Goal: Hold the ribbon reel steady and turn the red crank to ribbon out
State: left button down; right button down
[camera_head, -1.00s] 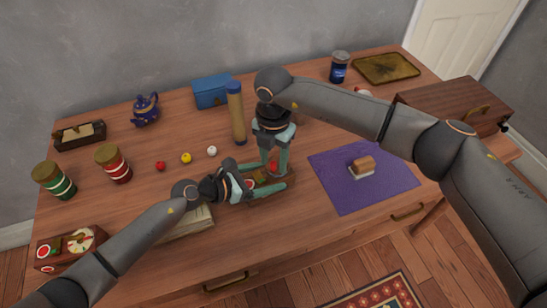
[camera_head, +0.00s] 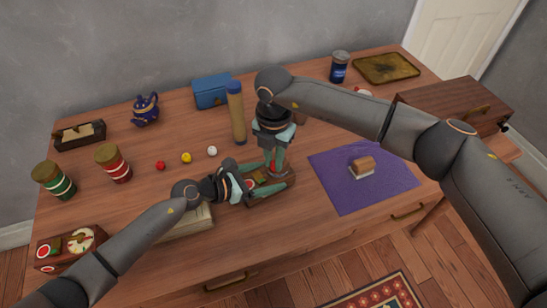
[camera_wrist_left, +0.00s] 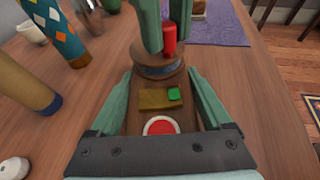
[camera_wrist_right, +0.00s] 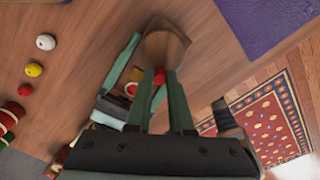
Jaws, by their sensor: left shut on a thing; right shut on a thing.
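The ribbon reel (camera_head: 288,181) has a wooden body, seen closely in the left wrist view (camera_wrist_left: 140,102). It bears a round drum, an olive strip with a green square, and a white-ringed red disc. My left gripper (camera_head: 265,187) is shut on the sides of the reel body, with its fingers on either side in the left wrist view. The red crank (camera_wrist_left: 170,40) stands upright above the drum. My right gripper (camera_wrist_right: 158,80) reaches down from above and is shut on the crank, whose red tip shows between its fingers. The fingers hide part of the crank.
A purple cloth (camera_head: 330,188) with a small wooden block (camera_head: 363,164) lies right of the reel. A tall blue-capped cylinder (camera_head: 236,115) stands close behind. Small balls (camera_head: 186,158) and jars (camera_head: 113,163) are at left. A wooden chest (camera_head: 455,100) stands far right.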

aim_at(286, 161)
jog(key=n, duration=0.4)
jog(key=shift+s+d, duration=0.1)
jog(key=shift+d, duration=0.25)
jog(key=n, duration=0.3)
jog(key=shift+d+n, duration=0.35)
jog(key=shift+n, duration=0.05)
pick_arm(q)
jog(key=shift+a, duration=0.1)
pick_arm(e)
jog(key=n, duration=0.3)
jog(key=shift+d, duration=0.3)
jog(key=n, duration=0.4)
jog(key=shift+w+d, duration=0.3)
jog(key=n, duration=0.3)
jog(key=shift+w+d+n, duration=0.2)
jog(key=shift+w+n, duration=0.05)
jog(key=shift+n, duration=0.15)
jog(key=n, duration=0.3)
jog(key=shift+w+d+n, duration=0.1)
jog(key=shift+w+n, duration=0.2)
jog(key=n, duration=0.3)
jog(key=w+n, duration=0.1)
jog(key=n, duration=0.2)
jog(key=shift+w, duration=0.1)
jog(key=shift+n, duration=0.3)
